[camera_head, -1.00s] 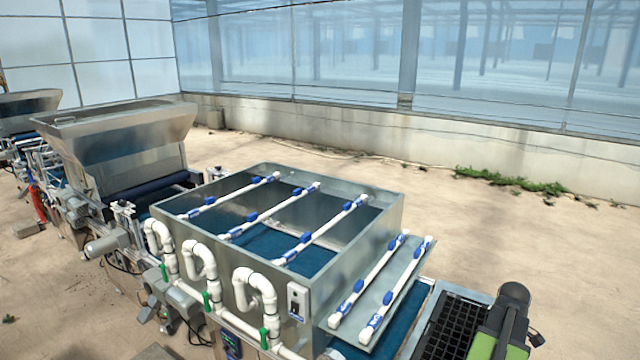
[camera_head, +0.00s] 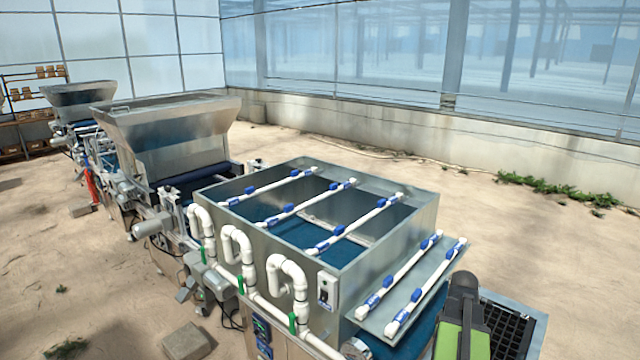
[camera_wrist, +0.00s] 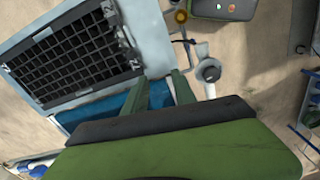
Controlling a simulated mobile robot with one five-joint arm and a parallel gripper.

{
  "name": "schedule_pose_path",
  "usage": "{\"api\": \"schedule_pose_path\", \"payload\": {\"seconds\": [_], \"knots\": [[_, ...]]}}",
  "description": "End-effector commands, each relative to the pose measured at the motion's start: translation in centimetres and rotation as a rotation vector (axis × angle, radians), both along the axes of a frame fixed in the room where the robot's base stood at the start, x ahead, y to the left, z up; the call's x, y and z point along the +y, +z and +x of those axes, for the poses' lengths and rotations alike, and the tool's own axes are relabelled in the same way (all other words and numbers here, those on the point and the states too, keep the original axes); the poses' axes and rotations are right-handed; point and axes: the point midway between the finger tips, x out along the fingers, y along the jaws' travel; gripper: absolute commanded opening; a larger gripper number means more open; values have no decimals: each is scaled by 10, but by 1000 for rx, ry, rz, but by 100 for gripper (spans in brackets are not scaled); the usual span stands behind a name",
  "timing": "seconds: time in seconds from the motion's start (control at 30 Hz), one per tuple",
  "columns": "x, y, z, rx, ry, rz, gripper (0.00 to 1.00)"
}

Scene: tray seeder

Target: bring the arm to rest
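My gripper (camera_wrist: 161,76) shows in the wrist view with its two green fingers apart and nothing between them. It is above the machine, beside a black cell tray (camera_wrist: 72,58) that lies to its left on a grey frame. A strip of blue belt (camera_wrist: 112,104) shows behind the fingers. In the head view my green and black arm is at the lower right, partly in front of the black tray (camera_head: 513,335). My fingers are out of sight in that view.
A metal watering box (camera_head: 388,245) with white pipes stands left of my arm. A hopper (camera_head: 165,125) stands farther back. A control box (camera_wrist: 225,8) shows in the wrist view. Bare sandy floor (camera_head: 545,240) lies to the right, before a low wall.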

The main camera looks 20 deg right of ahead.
Motion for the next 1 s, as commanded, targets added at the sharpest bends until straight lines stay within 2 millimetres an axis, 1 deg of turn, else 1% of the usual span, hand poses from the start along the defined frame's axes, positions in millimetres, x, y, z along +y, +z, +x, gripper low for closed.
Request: {"api": "schedule_pose_path", "payload": {"seconds": [0.03,0.07,0.1,0.17,0.2,0.27,0.3,0.37,0.4,0.47,0.5,0.57,0.6,0.67,0.7,0.73,0.77,0.8,0.87,1.0], "knots": [[26,0,23,-3,-3,-1,32],[42,0,37,-5,-14,-2,32],[67,0,58,-9,-29,-2,32],[110,0,87,-15,-58,-2,32],[141,0,105,-21,-78,-3,32],[186,0,127,-27,-109,-1,32],[213,0,138,-31,-130,1,32],[252,0,151,-36,-155,4,32],[275,0,157,-40,-172,6,32],[309,0,164,-44,-194,9,32],[330,0,167,-46,-207,12,32],[360,0,171,-51,-228,16,32],[379,0,172,-52,-239,18,32],[407,0,173,-56,-257,22,32],[425,0,172,-58,-269,25,32],[438,0,172,-59,-277,28,32],[440,-14,171,-57,-286,27,32],[436,-31,169,-51,-289,26,32],[435,-48,166,-42,-289,25,32],[438,-87,159,-23,-285,22,32]]}}
